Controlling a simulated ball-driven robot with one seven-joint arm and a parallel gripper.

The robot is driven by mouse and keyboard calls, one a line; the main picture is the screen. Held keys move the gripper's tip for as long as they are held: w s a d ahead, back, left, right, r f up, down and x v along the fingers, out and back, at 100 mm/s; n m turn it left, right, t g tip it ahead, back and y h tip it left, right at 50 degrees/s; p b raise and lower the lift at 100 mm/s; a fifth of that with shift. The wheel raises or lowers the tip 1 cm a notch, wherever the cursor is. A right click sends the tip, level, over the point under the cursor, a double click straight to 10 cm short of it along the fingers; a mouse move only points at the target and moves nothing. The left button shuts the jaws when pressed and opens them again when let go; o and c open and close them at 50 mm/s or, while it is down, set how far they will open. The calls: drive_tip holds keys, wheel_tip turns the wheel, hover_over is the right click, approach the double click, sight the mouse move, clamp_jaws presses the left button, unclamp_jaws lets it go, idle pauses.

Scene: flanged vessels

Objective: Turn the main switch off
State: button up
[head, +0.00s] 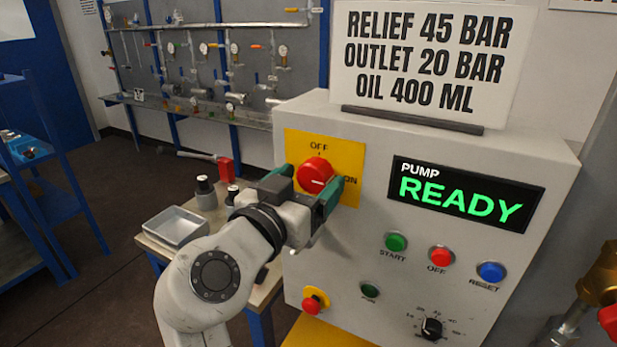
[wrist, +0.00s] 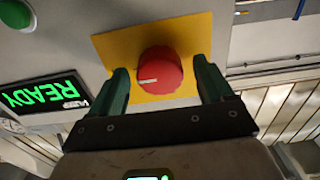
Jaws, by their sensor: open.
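The main switch (head: 314,173) is a round red knob on a yellow plate (head: 350,158) marked OFF at the top and ON at the right. Its white line points right, toward ON. My gripper (head: 305,190) is open in front of the knob, with its green fingers on either side. In the wrist view the knob (wrist: 160,72) sits between the two fingertips (wrist: 163,82), with gaps showing at both sides. Whether the fingertips reach down along the knob's sides I cannot tell. My gripper partly covers the lower plate in the head view.
The panel has a display (head: 465,194) reading PUMP READY, green START (head: 396,242), red OFF (head: 441,258) and blue RESET (head: 491,271) buttons, and a red knob (head: 315,300) below. A small table with a metal tray (head: 176,228) stands left, near my arm.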

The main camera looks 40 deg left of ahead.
drive_tip(key=shift+w+a, duration=0.1)
drive_tip(key=shift+w, duration=0.2)
drive_tip(key=shift+c, duration=0.4)
drive_tip(key=c, duration=1)
drive_tip(key=shift+o, duration=0.2)
